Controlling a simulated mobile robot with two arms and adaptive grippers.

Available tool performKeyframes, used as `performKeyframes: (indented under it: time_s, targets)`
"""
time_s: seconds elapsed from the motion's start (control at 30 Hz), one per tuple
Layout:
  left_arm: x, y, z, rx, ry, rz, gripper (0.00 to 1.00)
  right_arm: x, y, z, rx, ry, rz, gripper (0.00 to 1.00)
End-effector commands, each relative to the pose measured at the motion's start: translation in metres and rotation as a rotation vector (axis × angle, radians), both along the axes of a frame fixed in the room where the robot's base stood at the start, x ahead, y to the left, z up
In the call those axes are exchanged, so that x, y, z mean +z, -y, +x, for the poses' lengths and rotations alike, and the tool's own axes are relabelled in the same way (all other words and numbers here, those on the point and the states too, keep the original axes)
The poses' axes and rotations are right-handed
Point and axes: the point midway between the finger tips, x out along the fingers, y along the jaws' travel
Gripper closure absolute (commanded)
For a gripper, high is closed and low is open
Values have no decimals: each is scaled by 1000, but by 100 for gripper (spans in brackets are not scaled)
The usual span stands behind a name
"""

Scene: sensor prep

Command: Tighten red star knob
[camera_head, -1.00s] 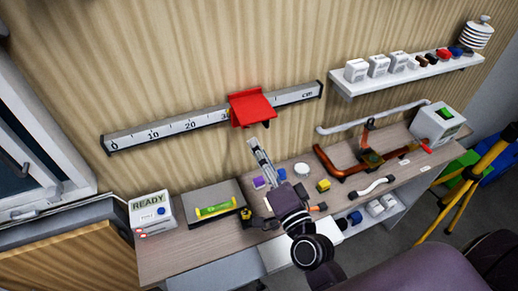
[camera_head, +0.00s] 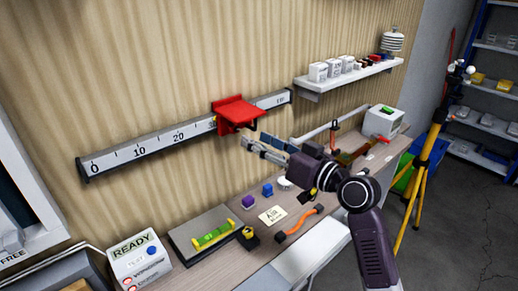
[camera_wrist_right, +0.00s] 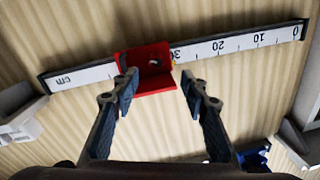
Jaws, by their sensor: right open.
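A red sliding bracket (camera_head: 238,113) sits on the wall-mounted ruler rail (camera_head: 150,144), just past the 30 mark. In the right wrist view the red bracket (camera_wrist_right: 146,68) is straight ahead, with a small dark round spot on its face. I cannot make out a separate star-shaped knob in either view. My right gripper (camera_head: 254,142) is open and empty, just below and to the right of the bracket. In the right wrist view its two fingertips (camera_wrist_right: 159,80) are spread, with the bracket ahead between them and nearer the left finger. My left gripper is out of view.
The bench below holds a READY box (camera_head: 143,262), a green level (camera_head: 212,238) on a grey plate, a purple block (camera_head: 248,202) and an orange-handled tool (camera_head: 300,222). A white shelf (camera_head: 345,77) juts from the wall at right. A yellow tripod (camera_head: 428,160) stands beyond.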

Motion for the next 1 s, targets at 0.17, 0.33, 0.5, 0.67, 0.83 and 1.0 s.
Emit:
performKeyframes:
  time_s: [0.17,0.33,0.5,0.67,0.83,1.0]
  targets:
    - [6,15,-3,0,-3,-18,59,4,-11,11,6,3,-7,59]
    - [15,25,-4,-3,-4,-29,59,5,-29,31,7,1,-5,59]
    - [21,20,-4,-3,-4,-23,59,3,-43,48,5,2,-6,59]
    - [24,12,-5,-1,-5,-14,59,3,-50,56,5,3,-7,59]
    - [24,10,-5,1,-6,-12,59,1,-52,59,4,3,-8,59]
    - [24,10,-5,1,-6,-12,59,1,-52,58,4,3,-8,61]
